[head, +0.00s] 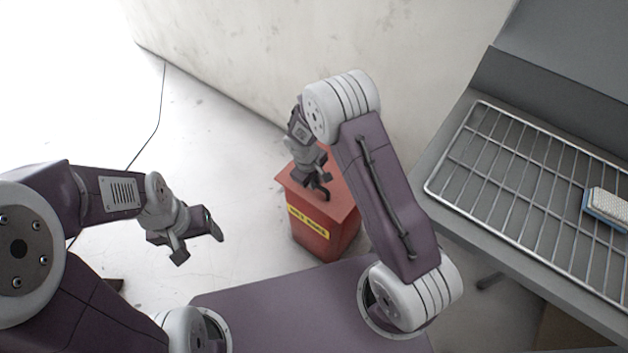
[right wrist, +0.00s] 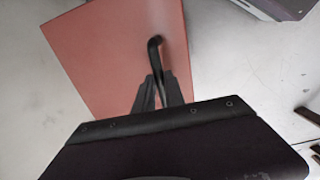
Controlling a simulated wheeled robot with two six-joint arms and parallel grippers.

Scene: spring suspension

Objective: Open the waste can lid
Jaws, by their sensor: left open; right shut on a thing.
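The red waste can (head: 322,238) stands on the floor against the pale wall, with a yellow label on its front. Its flat red lid (head: 345,205) looks closed in the head view. My right gripper (head: 322,190) is above the lid, shut on the black lid handle. In the right wrist view, the lid (right wrist: 105,55) lies under the right gripper (right wrist: 158,95), whose fingers close around the lower part of the dark, bent handle (right wrist: 154,50). My left gripper (head: 200,245) is open and empty in the air, left of the can and apart from it.
A grey workbench (head: 450,150) with a wire rack (head: 500,165) stands at the right. A blue and white brush-like block (head: 606,208) lies on the rack. The pale wall (head: 230,65) runs behind the can. The floor left of the can is mostly clear, with a thin cable (head: 160,110) farther back.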

